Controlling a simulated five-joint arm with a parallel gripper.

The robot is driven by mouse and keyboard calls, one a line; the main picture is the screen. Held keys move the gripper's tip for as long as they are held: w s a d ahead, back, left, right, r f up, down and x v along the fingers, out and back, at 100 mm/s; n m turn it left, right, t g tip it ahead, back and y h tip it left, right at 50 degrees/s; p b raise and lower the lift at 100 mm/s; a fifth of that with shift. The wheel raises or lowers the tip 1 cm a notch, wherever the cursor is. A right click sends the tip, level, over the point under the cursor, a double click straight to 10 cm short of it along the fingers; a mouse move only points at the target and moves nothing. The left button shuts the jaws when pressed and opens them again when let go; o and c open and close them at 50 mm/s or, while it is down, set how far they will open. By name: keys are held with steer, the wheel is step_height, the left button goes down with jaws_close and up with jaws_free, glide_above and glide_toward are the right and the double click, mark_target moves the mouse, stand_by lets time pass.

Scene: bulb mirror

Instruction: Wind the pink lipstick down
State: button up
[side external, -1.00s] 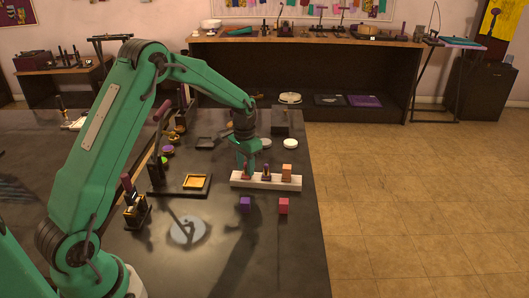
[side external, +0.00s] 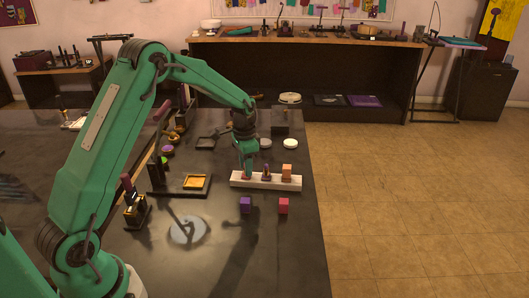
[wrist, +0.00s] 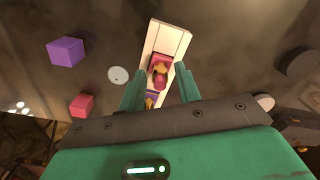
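The pink lipstick (wrist: 159,78) shows in the wrist view with its rounded tip, a gold collar and a reddish-pink square base, set in a pale rack (wrist: 170,38). My gripper (wrist: 159,73) is open, with one green finger on each side of the lipstick. I cannot tell whether either finger touches it.
A purple cube (side external: 245,204) and a pink cube (side external: 283,205) lie in front. A tray with a yellow inset (side external: 196,182) is left of the rack.

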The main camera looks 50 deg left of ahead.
steer(key=c, duration=0.6)
steer(key=shift+n, duration=0.3)
steer(key=n, duration=0.3)
steer(key=shift+n, duration=0.6)
steer(key=n, duration=0.3)
steer(key=shift+n, duration=0.7)
